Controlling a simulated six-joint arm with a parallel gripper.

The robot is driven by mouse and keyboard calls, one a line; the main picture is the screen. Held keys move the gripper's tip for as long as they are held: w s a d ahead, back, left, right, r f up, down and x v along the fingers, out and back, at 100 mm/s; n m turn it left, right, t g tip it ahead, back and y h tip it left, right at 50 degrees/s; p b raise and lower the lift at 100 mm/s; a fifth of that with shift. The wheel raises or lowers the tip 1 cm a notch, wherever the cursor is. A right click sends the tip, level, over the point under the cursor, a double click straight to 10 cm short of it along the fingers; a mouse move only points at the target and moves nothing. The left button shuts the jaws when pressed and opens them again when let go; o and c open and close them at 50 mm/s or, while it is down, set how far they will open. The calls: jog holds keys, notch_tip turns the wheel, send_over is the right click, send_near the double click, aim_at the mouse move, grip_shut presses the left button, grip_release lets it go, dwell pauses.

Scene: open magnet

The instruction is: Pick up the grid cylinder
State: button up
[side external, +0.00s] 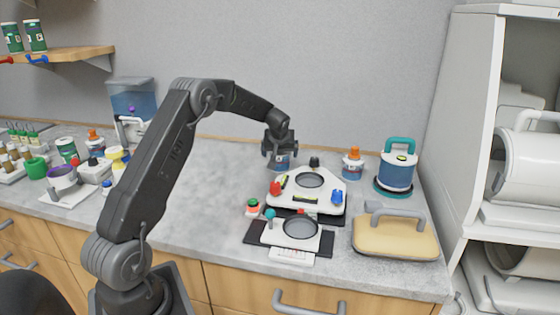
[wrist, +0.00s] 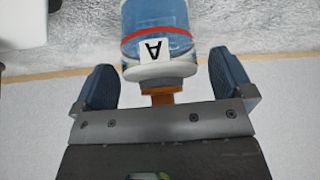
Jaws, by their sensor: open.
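My gripper (side external: 279,148) is open behind the white device, at the back of the counter. In the wrist view, my open gripper (wrist: 164,82) has one finger on each side of this bottle's orange cap, with gaps on both sides. The bottle (wrist: 155,22) is clear blue with a red band, a white collar and an "A" label. I cannot tell for sure which thing is the grid cylinder. A blue cylindrical container with a teal handle (side external: 396,172) stands at the right.
A white device with colored knobs (side external: 294,198) stands in front of my gripper. An orange-capped bottle (side external: 352,164) is to its right, and a yellow handled block (side external: 398,236) lies at front right. Bottles and racks crowd the left. The counter's middle left (side external: 215,200) is clear.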

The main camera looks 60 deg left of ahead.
jog(key=shift+c, duration=0.4)
jog(key=c, duration=1)
jog(key=shift+c, duration=0.4)
jog(key=shift+r, duration=0.15)
